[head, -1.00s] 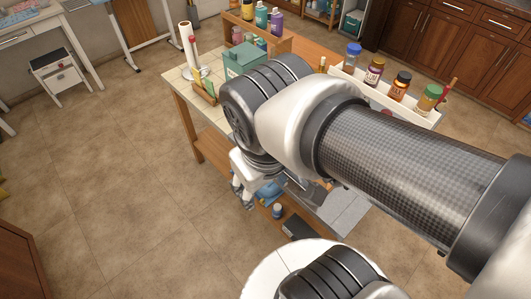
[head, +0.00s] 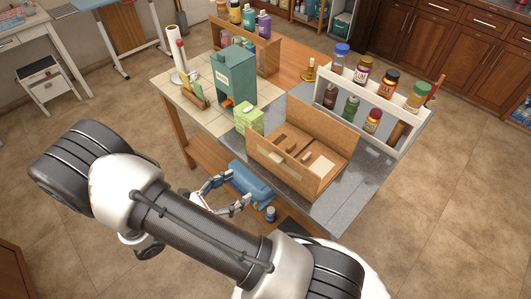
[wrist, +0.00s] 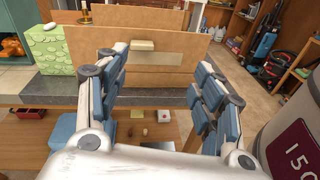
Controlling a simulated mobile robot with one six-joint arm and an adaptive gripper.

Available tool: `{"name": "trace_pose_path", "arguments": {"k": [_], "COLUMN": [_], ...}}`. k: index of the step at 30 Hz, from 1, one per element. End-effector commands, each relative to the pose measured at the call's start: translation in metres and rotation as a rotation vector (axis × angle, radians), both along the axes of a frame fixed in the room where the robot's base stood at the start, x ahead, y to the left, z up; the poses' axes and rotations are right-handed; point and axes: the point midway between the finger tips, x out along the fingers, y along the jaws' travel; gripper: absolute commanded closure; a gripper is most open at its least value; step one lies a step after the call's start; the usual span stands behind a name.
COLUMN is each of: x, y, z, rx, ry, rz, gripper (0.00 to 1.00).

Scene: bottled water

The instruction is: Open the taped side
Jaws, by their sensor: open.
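A brown box (head: 318,187) stands on the grey part of the worktable, open on top, with a tall back panel and small items inside. Its front side bears a pale strip like tape (head: 268,156). In the wrist view that side (wrist: 112,78) faces me, with a wide pale strip (wrist: 168,59) and a small beige block (wrist: 143,45) on it. My gripper (head: 226,192) is open and empty, in front of the table edge and left of the box. In the wrist view its two blue-padded fingers (wrist: 165,100) stand apart, framing the box side without visible contact.
A green patterned box (head: 249,120) stands left of the brown box, near a teal dispenser (head: 237,72). A white rack (head: 385,105) with several bottles stands behind right. A blue item (head: 252,182) sits on the lower shelf.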

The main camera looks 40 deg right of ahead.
Motion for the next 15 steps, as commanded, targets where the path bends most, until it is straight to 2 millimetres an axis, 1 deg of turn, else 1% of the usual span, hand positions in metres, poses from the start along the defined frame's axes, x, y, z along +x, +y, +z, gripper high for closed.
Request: {"name": "trace_pose_path", "arguments": {"k": [1,3,6,11,14,15], "x": [0.002,0.004,0.007,0.009,0.010,0.010], "y": [0.001,0.002,0.004,-0.003,-0.017,-0.025], "z": [-0.014,-0.026,-0.037,-0.042,-0.042,-0.042], "rx": [-0.037,-0.074,-0.106,-0.123,-0.122,-0.121], "ry": [0.037,0.071,0.099,0.113,0.114,0.113], "rz": [0.044,0.093,0.138,0.158,0.155,0.153], "gripper": [0.38,0.38,0.38,0.38,0.38,0.38]}}
